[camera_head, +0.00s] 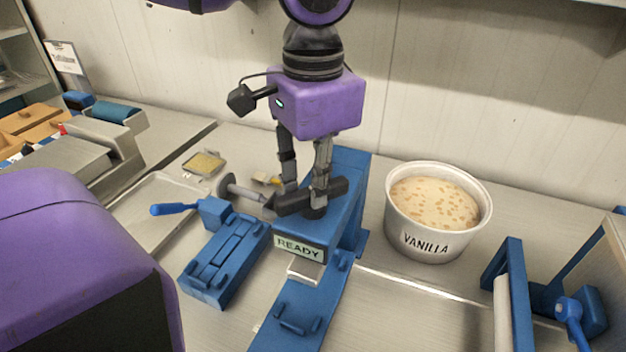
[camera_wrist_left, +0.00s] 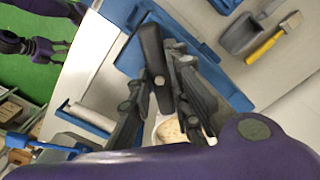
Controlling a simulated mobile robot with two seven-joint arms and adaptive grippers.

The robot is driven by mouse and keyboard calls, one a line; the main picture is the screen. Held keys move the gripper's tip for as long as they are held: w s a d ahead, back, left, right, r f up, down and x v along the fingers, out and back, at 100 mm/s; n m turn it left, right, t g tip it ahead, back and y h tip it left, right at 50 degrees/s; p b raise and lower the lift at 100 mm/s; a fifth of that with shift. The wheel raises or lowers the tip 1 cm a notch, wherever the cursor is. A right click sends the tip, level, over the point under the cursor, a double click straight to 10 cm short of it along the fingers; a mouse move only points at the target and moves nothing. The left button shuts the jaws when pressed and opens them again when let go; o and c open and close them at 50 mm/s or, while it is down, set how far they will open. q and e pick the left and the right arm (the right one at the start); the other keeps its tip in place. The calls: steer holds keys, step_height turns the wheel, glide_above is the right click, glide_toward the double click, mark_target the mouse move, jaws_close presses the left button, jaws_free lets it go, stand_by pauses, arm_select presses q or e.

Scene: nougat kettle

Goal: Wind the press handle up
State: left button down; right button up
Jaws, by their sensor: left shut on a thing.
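The press (camera_head: 345,215) is a blue stand with a READY sign on its front. Its handle (camera_head: 334,188) is a dark bar across the top on a short dark post, and it lies roughly level. My left gripper (camera_head: 305,192) points down from above with its fingers closed on the bar. In the left wrist view the dark handle (camera_wrist_left: 153,50) runs between the fingers of my left gripper (camera_wrist_left: 168,85). A dark and purple part of mine, apparently the right arm, shows small at that view's upper left; its jaws are too small to read.
A white VANILLA tub (camera_head: 434,213) stands right of the press. A blue clamp fixture (camera_head: 225,258) with a side lever lies to its left. A blue frame with a roller (camera_head: 508,300) stands at the front right.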

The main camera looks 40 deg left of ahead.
arm_select(q)
steer(key=shift+w+r, duration=0.1)
steer(key=c, duration=1.6)
jaws_free()
steer(key=shift+c, duration=0.2)
step_height(320, 180, up, 12)
